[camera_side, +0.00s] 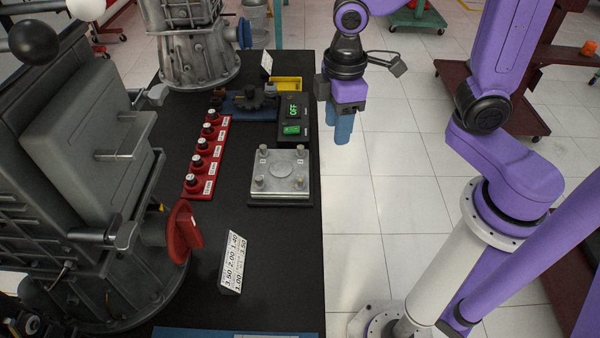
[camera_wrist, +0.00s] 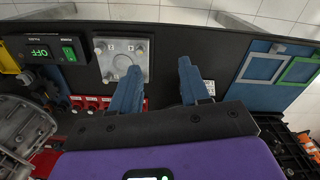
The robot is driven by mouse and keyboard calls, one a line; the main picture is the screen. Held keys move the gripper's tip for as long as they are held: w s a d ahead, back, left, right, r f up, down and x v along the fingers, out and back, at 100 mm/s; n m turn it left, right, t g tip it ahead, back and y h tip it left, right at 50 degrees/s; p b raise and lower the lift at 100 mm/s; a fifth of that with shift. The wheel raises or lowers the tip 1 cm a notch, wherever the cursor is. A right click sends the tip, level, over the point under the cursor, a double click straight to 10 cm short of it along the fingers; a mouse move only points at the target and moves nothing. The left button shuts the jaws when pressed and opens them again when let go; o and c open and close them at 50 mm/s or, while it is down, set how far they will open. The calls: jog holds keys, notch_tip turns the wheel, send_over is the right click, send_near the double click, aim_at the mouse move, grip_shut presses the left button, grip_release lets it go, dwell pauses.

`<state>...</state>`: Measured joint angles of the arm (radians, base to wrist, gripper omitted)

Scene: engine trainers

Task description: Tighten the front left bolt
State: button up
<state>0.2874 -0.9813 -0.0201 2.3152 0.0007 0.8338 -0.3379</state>
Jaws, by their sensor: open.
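A square metal plate (camera_side: 280,193) with an upright bolt near each corner lies on the black table. It also shows in the wrist view (camera_wrist: 122,62), where my left finger covers its lower right corner. In the side view, one bolt stands at the near left corner (camera_side: 259,182) and another at the near right corner (camera_side: 300,182). Which bolt the task calls front left I cannot tell for certain. My gripper (camera_side: 341,128) is open and empty, pointing down above the table's right edge, apart from the plate. Its two blue fingers (camera_wrist: 160,78) are spread in the wrist view.
A power box (camera_side: 293,118) reading OFF stands behind the plate. A red rack (camera_side: 208,155) with several black-and-white pieces lies to its left. A white number sign (camera_side: 232,262) stands in front. A grey engine (camera_side: 85,150) with a red part fills the left.

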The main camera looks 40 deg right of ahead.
send_over(300, 178)
jog(key=s, duration=0.1)
notch_tip(300, 178, down, 2)
jog(key=w, duration=0.1)
jog(key=shift+m, duration=0.3)
notch_tip(300, 178, down, 18)
dwell(0.5)
grip_shut()
